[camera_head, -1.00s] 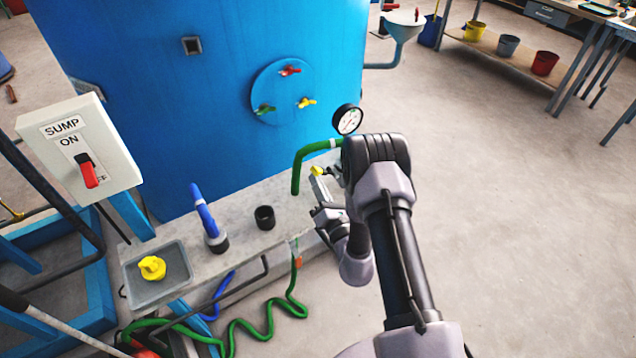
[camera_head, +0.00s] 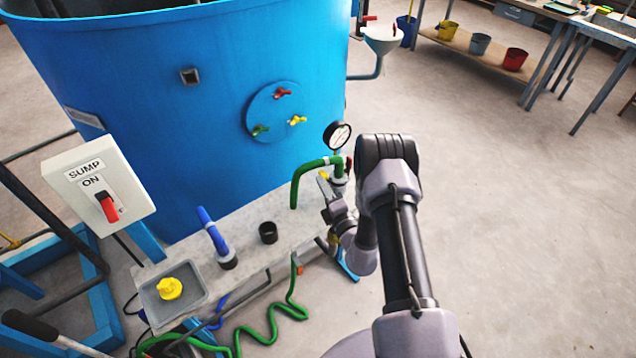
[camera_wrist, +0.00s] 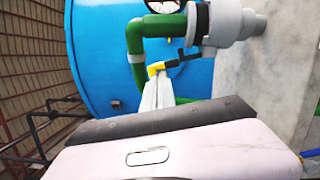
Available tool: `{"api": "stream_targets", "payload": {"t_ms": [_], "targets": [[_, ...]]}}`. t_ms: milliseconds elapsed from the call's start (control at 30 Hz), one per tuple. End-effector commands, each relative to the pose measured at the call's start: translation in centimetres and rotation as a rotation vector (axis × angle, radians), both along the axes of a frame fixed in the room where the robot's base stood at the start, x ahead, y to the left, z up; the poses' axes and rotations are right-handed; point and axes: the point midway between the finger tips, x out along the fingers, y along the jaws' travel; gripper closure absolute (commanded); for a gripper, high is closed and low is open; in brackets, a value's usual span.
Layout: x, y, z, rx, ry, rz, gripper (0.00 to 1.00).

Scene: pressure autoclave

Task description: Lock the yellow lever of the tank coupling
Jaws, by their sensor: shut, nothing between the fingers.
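The tank coupling (camera_head: 338,181) is a grey fitting at the end of a green pipe, below a round gauge; it also shows at the top of the wrist view (camera_wrist: 232,22). The yellow lever (camera_wrist: 156,68) has a yellow end on a dark bar that runs toward the coupling in the wrist view. In the head view only a small yellow bit of it (camera_head: 323,175) shows. My gripper (camera_head: 325,183) is shut and empty, its fingertips (camera_wrist: 158,80) right at the yellow end. I cannot tell whether they touch it. My arm's wrist partly hides this area in the head view.
The blue tank (camera_head: 200,100) stands behind the grey ledge (camera_head: 245,235). On the ledge are a black cup (camera_head: 268,233), a blue-handled fitting (camera_head: 214,236) and a tray (camera_head: 196,289) with a yellow part. A sump switch box (camera_head: 98,185) is left.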

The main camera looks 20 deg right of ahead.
Motion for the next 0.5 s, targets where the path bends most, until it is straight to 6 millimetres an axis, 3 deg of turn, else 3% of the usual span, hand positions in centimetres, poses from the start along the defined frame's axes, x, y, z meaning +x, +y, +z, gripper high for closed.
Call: {"api": "stream_targets", "payload": {"t_ms": [500], "targets": [[0.5, -1.6, 0.8, 0.222, 0.072, -0.001, 1.0]]}}
